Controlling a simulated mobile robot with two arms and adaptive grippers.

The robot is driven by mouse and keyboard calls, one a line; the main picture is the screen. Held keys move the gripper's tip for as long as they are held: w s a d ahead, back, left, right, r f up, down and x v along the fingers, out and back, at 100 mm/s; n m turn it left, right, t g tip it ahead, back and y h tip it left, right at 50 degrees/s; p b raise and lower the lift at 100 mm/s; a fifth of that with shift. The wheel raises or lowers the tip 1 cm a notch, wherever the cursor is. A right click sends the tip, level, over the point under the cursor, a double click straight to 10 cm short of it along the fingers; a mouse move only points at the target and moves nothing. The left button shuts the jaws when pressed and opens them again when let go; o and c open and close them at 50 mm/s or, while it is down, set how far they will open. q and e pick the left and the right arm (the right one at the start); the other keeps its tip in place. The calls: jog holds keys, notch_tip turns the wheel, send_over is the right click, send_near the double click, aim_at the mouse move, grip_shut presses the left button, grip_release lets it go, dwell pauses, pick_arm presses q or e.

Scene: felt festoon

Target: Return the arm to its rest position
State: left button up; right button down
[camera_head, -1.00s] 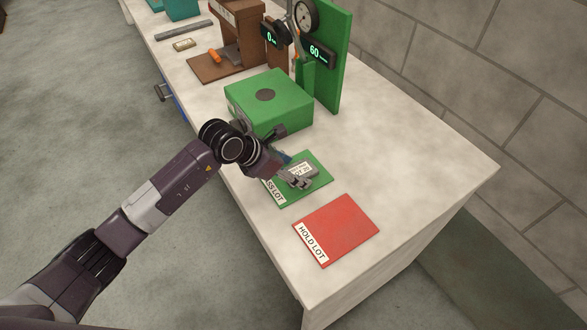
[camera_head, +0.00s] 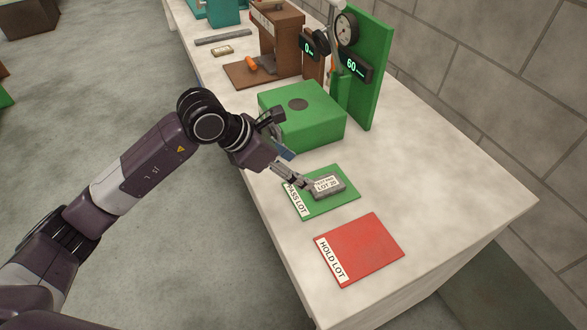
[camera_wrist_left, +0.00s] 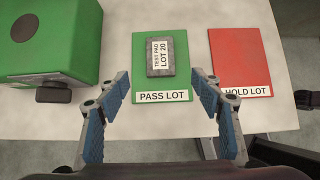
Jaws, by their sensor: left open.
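My left gripper (camera_head: 292,170) is open over the near edge of the table, close to the green PASS LOT mat (camera_head: 342,204). In the left wrist view its two blue-padded fingers (camera_wrist_left: 163,98) are spread apart with nothing between the tips. A grey felt test pad labelled LOT 20 (camera_head: 328,187) lies flat on the PASS LOT mat; it also shows in the left wrist view (camera_wrist_left: 160,68), beyond the fingertips. In the head view a fingertip overlaps the pad's near side. My right gripper is not in view.
The red HOLD LOT mat (camera_head: 365,245) lies bare to the right. A green box (camera_head: 320,125) with a dark disc stands beside the gripper. Behind it stand a green gauge stand (camera_head: 375,85) and a brown press (camera_head: 278,40). The table's right end (camera_head: 460,215) is clear.

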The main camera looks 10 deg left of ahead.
pick_arm(q)
jog(key=shift+s+a+r, duration=0.1)
jog(key=shift+a+r, duration=0.05)
jog(key=shift+r, duration=0.15)
